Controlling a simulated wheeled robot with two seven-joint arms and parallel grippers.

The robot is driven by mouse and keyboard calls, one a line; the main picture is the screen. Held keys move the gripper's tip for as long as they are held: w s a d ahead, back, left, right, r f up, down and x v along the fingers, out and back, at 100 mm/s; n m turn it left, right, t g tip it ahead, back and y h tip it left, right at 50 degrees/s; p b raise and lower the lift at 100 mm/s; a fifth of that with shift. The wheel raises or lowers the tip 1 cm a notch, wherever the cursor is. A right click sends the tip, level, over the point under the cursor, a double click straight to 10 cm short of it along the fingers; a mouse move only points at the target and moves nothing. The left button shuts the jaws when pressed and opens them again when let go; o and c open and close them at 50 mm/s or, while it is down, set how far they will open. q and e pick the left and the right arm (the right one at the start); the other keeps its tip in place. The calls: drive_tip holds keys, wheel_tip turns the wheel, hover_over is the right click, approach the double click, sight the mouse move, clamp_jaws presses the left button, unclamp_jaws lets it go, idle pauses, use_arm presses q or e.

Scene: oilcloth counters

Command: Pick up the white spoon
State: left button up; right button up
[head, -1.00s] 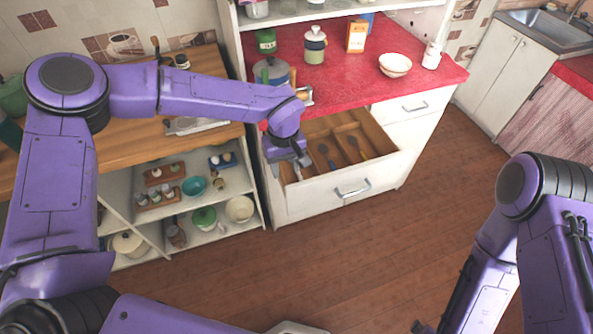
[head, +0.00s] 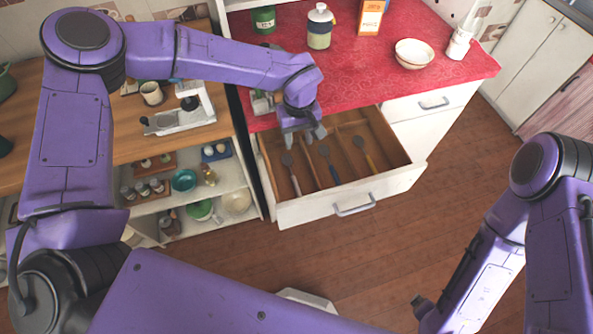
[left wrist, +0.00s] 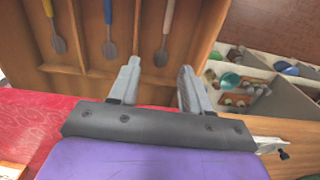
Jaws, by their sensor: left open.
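The white spoon, with a pale handle and grey head, lies in the left compartment of the open drawer (head: 400,178) in the head view (head: 293,178). In the left wrist view the white spoon (left wrist: 164,40) is the rightmost utensil, ahead of the fingers. My left gripper (head: 305,136) is over the back left part of the drawer, near the spoon's head end. Its fingers (left wrist: 159,72) are apart, with nothing between them. My right arm shows at the right of the head view; its gripper is out of frame.
A blue-handled utensil (head: 333,172) and a yellow-handled utensil (head: 367,158) lie in the neighbouring compartments, separated by wooden dividers. The red counter (head: 365,80) is behind the drawer. Shelves with bowls and jars stand left. The floor in front is clear.

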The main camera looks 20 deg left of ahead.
use_arm(q)
wheel_tip(320, 180, down, 3)
drive_tip(key=s+b, duration=0.2)
drive_tip(key=b, duration=0.6)
hover_over(293, 175)
drive_tip(key=d, duration=0.1)
wheel_tip(293, 175, down, 6)
drive_tip(key=f+p, duration=0.1)
drive_tip(key=f, duration=0.2)
drive_tip(key=f+p, duration=0.1)
drive_tip(key=f, duration=0.2)
drive_tip(key=a+f+p, duration=0.1)
drive_tip(key=f, duration=0.2)
drive_tip(key=shift+s, duration=0.1)
drive_tip(key=shift+f, duration=0.2)
clamp_jaws()
use_arm(e)
drive_tip(key=f, duration=0.3)
drive_tip(key=s+f, duration=0.1)
drive_tip(key=f, duration=0.1)
drive_tip(key=shift+f, duration=0.2)
